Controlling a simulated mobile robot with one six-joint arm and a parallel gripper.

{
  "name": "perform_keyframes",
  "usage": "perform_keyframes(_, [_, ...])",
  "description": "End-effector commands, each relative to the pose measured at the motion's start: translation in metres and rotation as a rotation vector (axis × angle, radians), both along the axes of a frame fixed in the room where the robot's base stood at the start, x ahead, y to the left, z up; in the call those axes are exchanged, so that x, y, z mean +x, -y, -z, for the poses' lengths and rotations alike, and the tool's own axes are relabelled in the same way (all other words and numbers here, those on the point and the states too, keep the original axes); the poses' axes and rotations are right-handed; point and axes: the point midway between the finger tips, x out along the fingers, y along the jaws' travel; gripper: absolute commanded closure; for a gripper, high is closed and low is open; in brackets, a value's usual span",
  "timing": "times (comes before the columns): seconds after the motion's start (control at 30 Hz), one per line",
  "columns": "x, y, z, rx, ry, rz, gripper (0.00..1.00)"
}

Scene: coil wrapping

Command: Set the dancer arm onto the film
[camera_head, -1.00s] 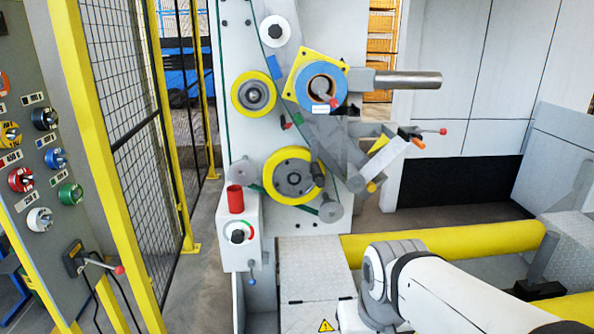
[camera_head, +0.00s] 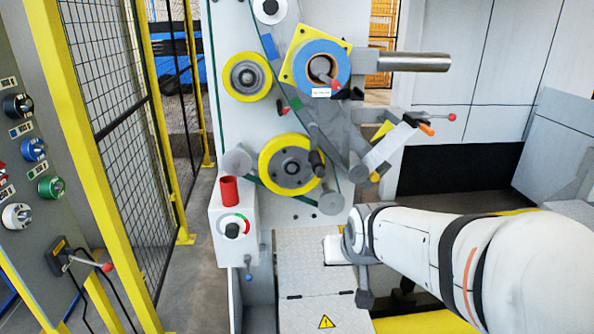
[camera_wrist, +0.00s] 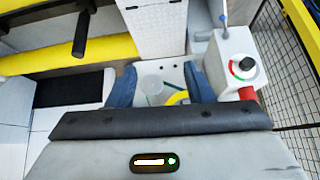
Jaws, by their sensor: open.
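The dancer arm appears to be the short grey arm with a black knob (camera_head: 316,161) in front of the large yellow wheel (camera_head: 290,165); a grey roller (camera_head: 331,203) sits at its lower end. Grey translucent film (camera_head: 335,130) runs down from the blue-cored roll (camera_head: 321,68) toward a roller (camera_head: 359,173). In the wrist view, my gripper (camera_wrist: 160,84) is open, its two blue-grey fingers apart. A round grey roller end (camera_wrist: 153,84) and part of a yellow wheel (camera_wrist: 178,98) show beyond and between them. In the head view my wrist is below right of the rollers; the fingers are not clear.
A slanted white arm (camera_head: 388,148) with an orange tip juts out right. A mesh fence (camera_head: 104,65) and switch panel (camera_head: 25,150) line the left.

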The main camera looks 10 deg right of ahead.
Motion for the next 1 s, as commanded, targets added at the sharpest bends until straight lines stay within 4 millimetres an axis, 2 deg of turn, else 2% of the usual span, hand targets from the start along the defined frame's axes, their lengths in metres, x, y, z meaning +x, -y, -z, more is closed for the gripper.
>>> perform_keyframes(0.03, [0.03, 0.0, 0.009, 0.007, 0.08, 0.008, 0.53])
perform_keyframes(0.2, [0.125, 0.0, 0.001, 0.039, 0.403, 0.037, 0.53])
perform_keyframes(0.3, [0.168, 0.0, -0.006, 0.059, 0.584, 0.049, 0.53])
perform_keyframes(0.4, [0.199, 0.0, -0.013, 0.081, 0.739, 0.055, 0.53])
perform_keyframes(0.5, [0.218, 0.0, -0.019, 0.098, 0.855, 0.059, 0.53])
perform_keyframes(0.63, [0.231, -0.001, -0.024, 0.111, 0.945, 0.06, 0.53])
perform_keyframes(0.77, [0.241, -0.001, -0.028, 0.117, 0.975, 0.06, 0.53])
perform_keyframes(1.0, [0.277, -0.001, -0.029, 0.117, 0.975, 0.06, 0.53])
